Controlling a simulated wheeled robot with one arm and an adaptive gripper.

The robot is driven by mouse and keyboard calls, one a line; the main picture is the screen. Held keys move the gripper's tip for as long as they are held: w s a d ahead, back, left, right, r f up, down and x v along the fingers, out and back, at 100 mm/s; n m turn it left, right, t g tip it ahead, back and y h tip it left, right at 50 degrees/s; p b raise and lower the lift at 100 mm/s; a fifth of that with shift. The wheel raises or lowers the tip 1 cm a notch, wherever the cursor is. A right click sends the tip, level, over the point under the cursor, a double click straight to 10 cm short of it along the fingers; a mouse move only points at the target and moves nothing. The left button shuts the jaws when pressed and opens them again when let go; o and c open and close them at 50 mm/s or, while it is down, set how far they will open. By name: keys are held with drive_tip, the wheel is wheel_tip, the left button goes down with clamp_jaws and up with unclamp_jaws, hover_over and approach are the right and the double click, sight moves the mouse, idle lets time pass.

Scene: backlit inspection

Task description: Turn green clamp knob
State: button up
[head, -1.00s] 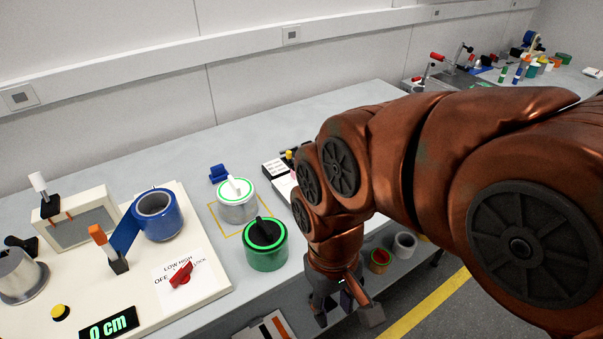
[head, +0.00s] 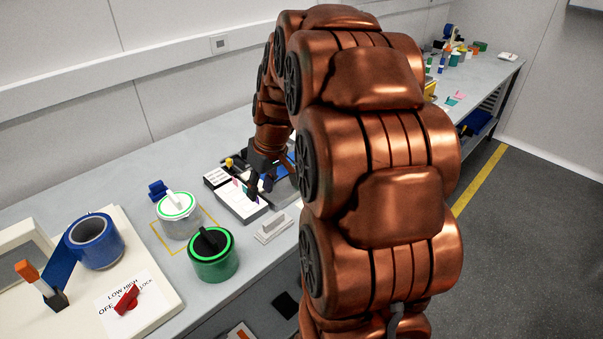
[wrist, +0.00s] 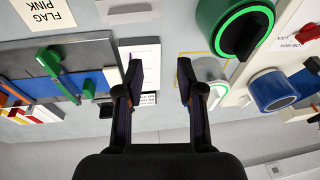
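In the wrist view, a green bar-shaped handle (wrist: 60,72) with a crosspiece is on a dark grey plate (wrist: 22,62) at the left. It looks like the clamp knob, though I cannot be sure. My gripper (wrist: 160,75) is open and empty, to the right of this handle and apart from it. In the head view, my gripper (head: 258,182) is over the bench near a white card with coloured marks (head: 238,199); my arm hides much of the area behind. A green canister (head: 213,265) with a black bar knob (head: 208,243) stands nearer, left of my gripper.
A white-and-grey canister (head: 180,221) stands beside the green one. A blue tape roll (head: 96,241) and red rotary switch (head: 128,299) are at the left. A small white-and-grey block (head: 272,228) is near the bench's front edge. A FLAG PINK label (wrist: 45,12) lies near the dark plate.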

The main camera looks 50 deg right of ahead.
drive_tip(key=w+d+f+t+h, duration=0.1)
drive_tip(key=w+d+f+t, duration=0.15)
drive_tip(key=d, duration=1.75)
drive_tip(key=shift+g, duration=0.25)
drive_tip(key=shift+p+x, duration=0.9)
drive_tip(key=shift+x, duration=3.35)
drive_tip(key=shift+w+r, duration=0.1)
drive_tip(key=shift+w, duration=0.05)
drive_tip(key=shift+c, duration=0.3)
clamp_jaws()
